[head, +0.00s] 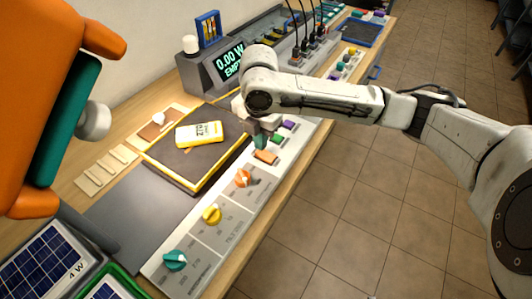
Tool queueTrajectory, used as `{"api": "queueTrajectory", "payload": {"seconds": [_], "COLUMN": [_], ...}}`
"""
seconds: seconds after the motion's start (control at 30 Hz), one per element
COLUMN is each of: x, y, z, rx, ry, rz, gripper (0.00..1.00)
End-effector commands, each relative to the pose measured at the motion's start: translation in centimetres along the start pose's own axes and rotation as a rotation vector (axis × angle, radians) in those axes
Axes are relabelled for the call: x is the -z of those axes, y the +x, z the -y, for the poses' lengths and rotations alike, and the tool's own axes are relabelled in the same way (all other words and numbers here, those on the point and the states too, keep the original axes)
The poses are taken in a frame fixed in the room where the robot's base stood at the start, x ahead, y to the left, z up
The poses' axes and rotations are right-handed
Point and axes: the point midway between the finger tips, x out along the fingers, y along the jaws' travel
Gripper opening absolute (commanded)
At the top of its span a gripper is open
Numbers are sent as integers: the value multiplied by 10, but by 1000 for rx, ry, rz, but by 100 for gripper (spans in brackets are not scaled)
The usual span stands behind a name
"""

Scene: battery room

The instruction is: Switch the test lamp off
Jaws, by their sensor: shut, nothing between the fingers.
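A long white control panel (222,245) runs along the table's front edge. It carries a teal knob (175,260), a yellow knob (212,214), an orange knob (243,178) and, farther along, orange (266,157), green (277,139) and purple (288,125) switches. My gripper (261,140) is shut and empty, pointing down over the panel's far part, close to the orange and green switches. I cannot tell whether it touches one. The panel's labels are too small to read. A white cylinder (190,44) stands by the display unit; I cannot tell whether it is the test lamp.
A yellow device (199,134) lies on a dark, yellow-edged pad (185,168). A display unit (228,66) behind reads "0.00 W". Black cables (303,25) rise beyond my gripper. Small solar panels (45,265) are at lower left. The tiled floor (370,200) at right is clear.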

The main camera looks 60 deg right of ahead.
Motion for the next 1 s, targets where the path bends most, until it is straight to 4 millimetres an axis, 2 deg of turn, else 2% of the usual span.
{"api": "queueTrajectory", "payload": {"seconds": [1.0], "x": [0], "y": [13], "z": [0], "rx": [0], "ry": [0], "rz": [0], "gripper": [0]}}
